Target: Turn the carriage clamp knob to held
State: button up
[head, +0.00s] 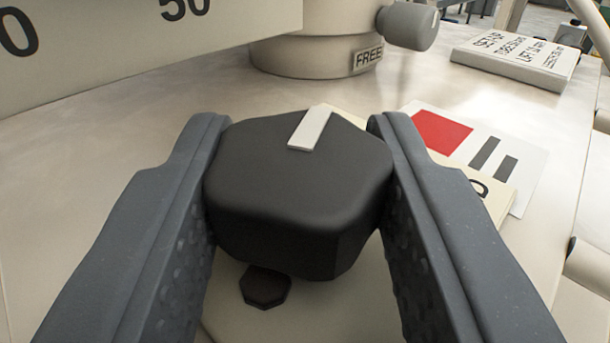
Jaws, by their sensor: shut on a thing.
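The carriage clamp knob (290,205) is a black, many-sided knob with a white pointer bar (310,128) on its top. It fills the middle of the head view. The pointer bar lies near the far edge and points away from me, leaning slightly right. My gripper (292,135) is shut on the knob, with one grey finger against its left side and one against its right. A pale label plate lies behind the knob at the right, mostly hidden by the knob and the right finger; its wording cannot be read.
A round post with a "FREE" label (368,58) and a grey side knob (408,25) stands behind. A beam with numbers (120,40) crosses the upper left. A card with a red square (440,132) and a lettered block (515,60) lie at the right. A dark hex bolt (265,287) sits below the knob.

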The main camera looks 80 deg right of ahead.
jog(key=shift+m+g+p, duration=0.4)
jog(key=shift+g+p, duration=0.15)
jog(key=shift+g, duration=0.15)
jog(key=o, duration=1)
jog(key=shift+a, duration=0.1)
jog(key=s+a, duration=0.2)
jog(key=a, duration=1.1)
jog(key=shift+a, duration=0.25)
